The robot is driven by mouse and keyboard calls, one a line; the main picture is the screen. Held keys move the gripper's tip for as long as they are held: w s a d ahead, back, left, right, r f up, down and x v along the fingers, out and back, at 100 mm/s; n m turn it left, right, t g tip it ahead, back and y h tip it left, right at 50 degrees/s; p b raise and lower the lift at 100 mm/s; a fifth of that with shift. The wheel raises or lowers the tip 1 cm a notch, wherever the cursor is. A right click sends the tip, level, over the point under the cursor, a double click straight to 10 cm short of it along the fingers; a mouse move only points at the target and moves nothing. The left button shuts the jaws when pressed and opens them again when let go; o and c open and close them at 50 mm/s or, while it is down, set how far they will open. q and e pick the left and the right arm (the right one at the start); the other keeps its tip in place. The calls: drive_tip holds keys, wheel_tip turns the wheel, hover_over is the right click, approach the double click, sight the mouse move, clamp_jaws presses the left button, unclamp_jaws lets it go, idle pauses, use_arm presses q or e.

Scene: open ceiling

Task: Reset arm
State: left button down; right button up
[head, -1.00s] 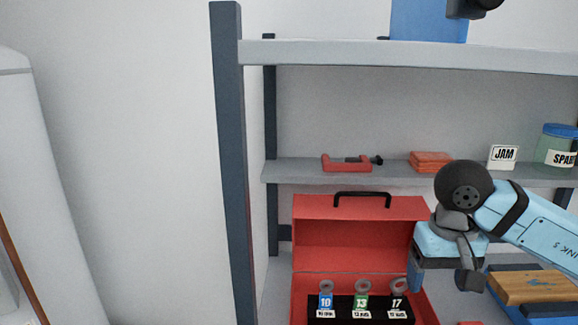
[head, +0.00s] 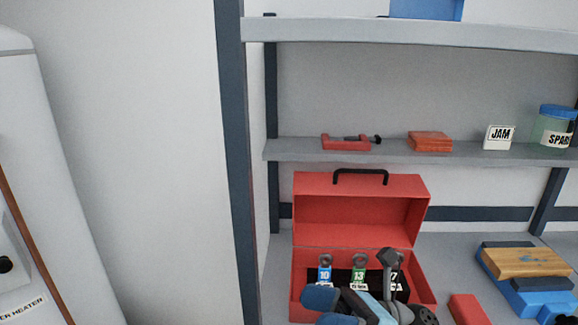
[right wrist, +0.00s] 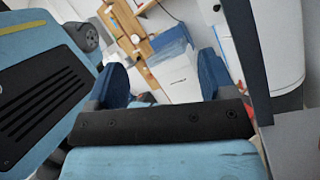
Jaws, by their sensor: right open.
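My right gripper (head: 328,308) is at the bottom of the head view, in front of the open red toolbox (head: 300,262). Its blue fingers point left, are apart and hold nothing. They also show in the right wrist view (right wrist: 161,78), open, with a white box-like shape and wooden surfaces blurred beyond. Part of my right arm covers the toolbox's lower front. My left gripper is in neither current view.
Wrenches labelled 10 (head: 325,268) and 13 (head: 359,270) stand in the toolbox. A third wrench is partly hidden. A red clamp (head: 346,143) and a jam box (head: 498,138) sit on the shelf above.

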drive_tip(key=w+d+f+m+t+h, duration=0.1)
drive_tip(key=d+f+m+t+h, duration=0.35)
drive_tip(key=m, duration=0.75)
drive_tip(key=w+d+f+m+t+h, duration=0.1)
drive_tip(key=f+m+t+h, duration=0.55)
drive_tip(key=m, duration=0.55)
drive_tip(key=w+d+f+m+t+h, duration=0.1)
drive_tip(key=d+f+m+t+h, duration=0.2)
drive_tip(key=f+m+t, duration=0.65)
drive_tip(key=s+d+f+m+g+h, duration=0.2)
drive_tip(key=s+d+f+m+g, duration=0.15)
drive_tip(key=s+f+m, duration=0.4)
drive_tip(key=s+d+f+m+g+h, duration=0.2)
drive_tip(key=s+f+m+g+h, duration=0.1)
drive_tip(key=s+f+m+g, duration=0.35)
use_arm(q)
wheel_tip(320, 180, up, 14)
drive_tip(key=a+p, duration=0.1)
drive_tip(key=p, duration=1.5)
drive_tip(key=shift+s+m+t, duration=0.3)
drive_tip(key=shift+s, duration=0.15)
use_arm(e)
wheel_tip(320, 180, up, 13)
drive_tip(key=t, duration=0.1)
drive_tip(key=shift+d+f+t, duration=0.2)
drive_tip(key=shift+d+t, duration=0.15)
drive_tip(key=shift+d, duration=0.1)
